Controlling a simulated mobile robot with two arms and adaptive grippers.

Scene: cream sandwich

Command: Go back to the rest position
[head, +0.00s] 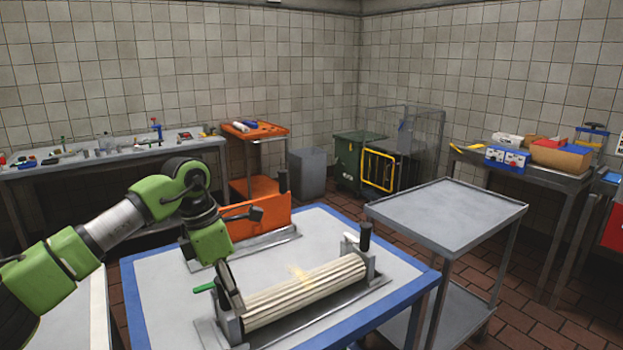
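My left arm comes in from the left. Its green wrist is above the blue-edged table (160,307), and the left gripper (230,287) points down at the near left end of a cream ribbed roll (310,290). The finger area is small and dark against the metal end holder, so I cannot tell whether it is open, shut or touching the holder. The roll lies across a grey metal base with an upright black handle (365,236) at its far end. A green handle (203,288) sticks out beside the gripper. My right gripper is not in view.
An orange panel (262,218) stands behind the wrist on the same table. A grey trolley (447,214) with an empty top stands close at the right. A workbench with small items (90,160) is at the back left. Brick-coloured floor is open at the right.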

